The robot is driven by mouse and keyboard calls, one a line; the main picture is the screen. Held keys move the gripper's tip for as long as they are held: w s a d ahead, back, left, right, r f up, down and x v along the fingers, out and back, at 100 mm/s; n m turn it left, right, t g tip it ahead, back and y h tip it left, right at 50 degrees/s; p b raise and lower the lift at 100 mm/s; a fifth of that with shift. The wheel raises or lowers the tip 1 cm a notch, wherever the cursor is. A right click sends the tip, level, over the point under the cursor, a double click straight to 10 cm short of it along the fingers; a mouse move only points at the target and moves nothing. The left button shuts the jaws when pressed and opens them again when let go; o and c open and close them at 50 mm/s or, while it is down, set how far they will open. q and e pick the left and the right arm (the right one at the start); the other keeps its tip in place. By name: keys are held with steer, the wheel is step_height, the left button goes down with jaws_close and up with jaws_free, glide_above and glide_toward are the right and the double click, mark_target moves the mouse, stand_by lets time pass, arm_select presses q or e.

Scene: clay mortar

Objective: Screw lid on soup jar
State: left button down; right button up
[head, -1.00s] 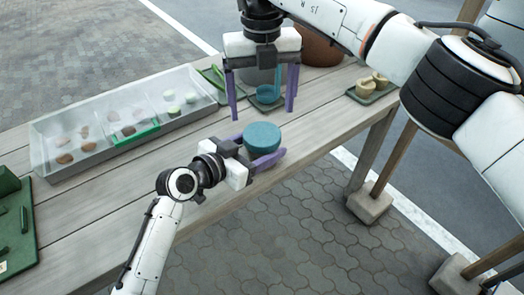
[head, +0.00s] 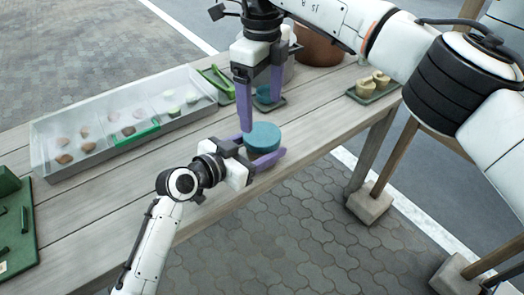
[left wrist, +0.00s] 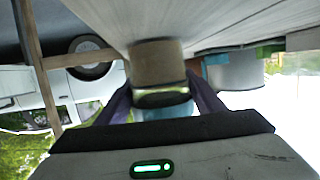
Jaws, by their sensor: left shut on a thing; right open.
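A round teal lid (head: 262,135) sits level on top of the soup jar (left wrist: 157,65), near the table's front edge. The left wrist view shows the jar's brownish body, with a dark band and the teal lid (left wrist: 165,112) beyond it. My left gripper (head: 263,152) is shut on the jar from the left, one purple finger on each side. My right gripper (head: 261,116) is open and points down just above and behind the lid, its purple fingers apart with nothing between them. The jar's body is mostly hidden in the head view by the lid and fingers.
A clear tray (head: 60,172) with several food pieces and a green strip lies at the left. A small green tray (head: 372,89) with pale cups stands right.

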mark_target(262, 133)
steer(key=shift+f, duration=4)
steer(key=c, duration=1.1)
steer(key=m, duration=0.6)
steer(key=shift+m, duration=0.4)
